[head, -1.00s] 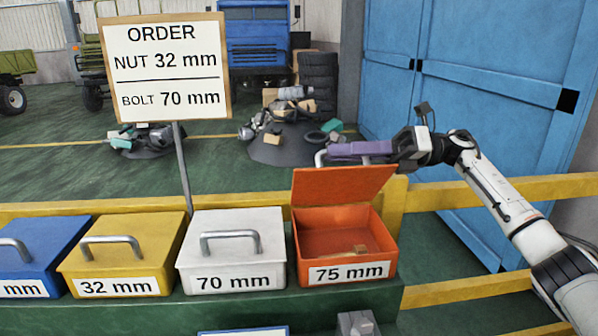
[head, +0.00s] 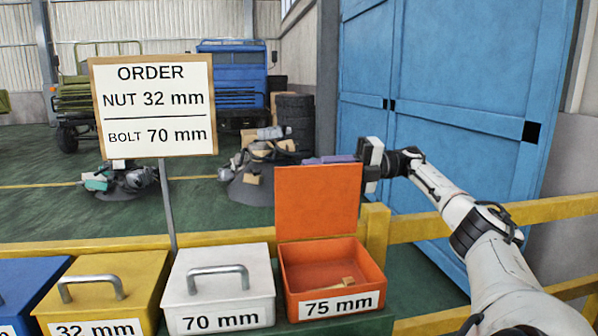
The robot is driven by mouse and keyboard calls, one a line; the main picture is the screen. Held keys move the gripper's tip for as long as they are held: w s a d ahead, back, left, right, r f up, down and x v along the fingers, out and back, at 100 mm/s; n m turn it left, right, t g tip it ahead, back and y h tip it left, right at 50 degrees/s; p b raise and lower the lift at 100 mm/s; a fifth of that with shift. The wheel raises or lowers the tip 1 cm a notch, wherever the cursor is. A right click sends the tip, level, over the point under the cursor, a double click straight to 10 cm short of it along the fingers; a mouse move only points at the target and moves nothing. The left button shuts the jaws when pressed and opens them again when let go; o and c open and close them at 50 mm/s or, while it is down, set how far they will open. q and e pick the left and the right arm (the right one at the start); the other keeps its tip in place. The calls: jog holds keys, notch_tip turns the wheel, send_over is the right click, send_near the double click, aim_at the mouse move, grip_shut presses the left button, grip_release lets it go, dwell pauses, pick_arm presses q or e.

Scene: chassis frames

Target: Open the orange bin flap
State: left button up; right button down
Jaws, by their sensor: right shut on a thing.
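The orange bin (head: 332,306), labelled 75 mm, stands at the right end of the row. Its orange flap (head: 318,203) is raised to about upright at the bin's back edge, and the inside shows. A small tan piece (head: 336,284) lies on the bin's floor. My right gripper (head: 329,160) is at the flap's top edge, its purple fingers partly hidden behind the flap. It is shut on the flap's handle, which the flap hides from view. My left gripper is not in view.
White (head: 220,290), yellow (head: 105,292) and blue (head: 30,292) bins with closed lids stand to the left. An order sign (head: 155,105) on a post rises behind them. A yellow rail (head: 480,222) runs behind and to the right, before a blue cabinet (head: 450,90).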

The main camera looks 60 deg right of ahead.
jog(key=shift+w+d, duration=0.1)
dwell(0.3)
jog(key=c, duration=1.8)
grip_release()
jog(key=shift+d+f, duration=0.1)
jog(key=shift+f, duration=0.05)
notch_tip(320, 180, up, 9)
jog(key=p, duration=0.4)
jog(key=shift+r+p, duration=0.3)
jog(key=shift+r, duration=0.3)
